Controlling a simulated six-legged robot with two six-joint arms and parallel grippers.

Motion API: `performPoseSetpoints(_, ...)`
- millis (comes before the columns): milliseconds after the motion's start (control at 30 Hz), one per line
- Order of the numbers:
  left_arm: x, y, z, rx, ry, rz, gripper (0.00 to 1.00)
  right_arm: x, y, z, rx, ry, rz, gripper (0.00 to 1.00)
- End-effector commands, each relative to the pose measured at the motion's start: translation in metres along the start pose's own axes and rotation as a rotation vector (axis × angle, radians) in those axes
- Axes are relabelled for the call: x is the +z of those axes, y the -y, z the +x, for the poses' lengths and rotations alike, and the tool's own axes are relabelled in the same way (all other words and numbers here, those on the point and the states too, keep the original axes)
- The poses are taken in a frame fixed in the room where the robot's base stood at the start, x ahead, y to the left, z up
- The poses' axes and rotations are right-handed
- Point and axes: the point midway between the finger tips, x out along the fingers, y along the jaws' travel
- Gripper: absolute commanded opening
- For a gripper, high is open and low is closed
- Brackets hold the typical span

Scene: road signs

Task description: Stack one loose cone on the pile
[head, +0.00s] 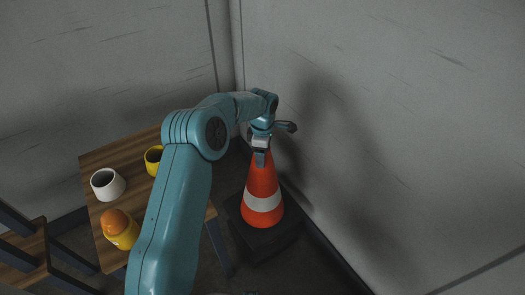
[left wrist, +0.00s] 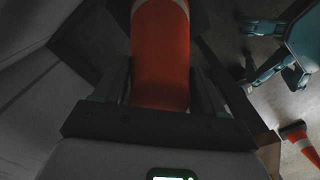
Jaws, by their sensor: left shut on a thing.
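An orange cone (head: 262,200) with a white band stands upright by the right wall, over a thick dark square base. I cannot tell whether that base is its own or belongs to cones under it. My left gripper (head: 261,157) reaches down from above and is shut on the cone's top. In the left wrist view the held cone (left wrist: 160,65) fills the space between the two fingers (left wrist: 160,95). Another orange and white cone (left wrist: 300,140) shows at the right edge of that view. My right gripper is not in view.
A wooden table (head: 130,165) stands left of the cone, with a white cup (head: 107,186), a yellow cup (head: 152,158) and a yellow container with an orange top (head: 119,229). A wooden shelf (head: 28,250) is at the lower left. Grey walls meet behind the cone.

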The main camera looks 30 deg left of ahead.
Motion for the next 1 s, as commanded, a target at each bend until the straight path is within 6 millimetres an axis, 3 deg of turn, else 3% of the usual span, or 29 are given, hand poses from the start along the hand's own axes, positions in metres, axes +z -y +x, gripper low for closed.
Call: performPoseSetpoints(1000, -0.001, -0.001, 0.086, 0.005, 0.0, -0.001, 0.0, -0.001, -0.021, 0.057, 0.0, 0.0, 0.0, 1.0)
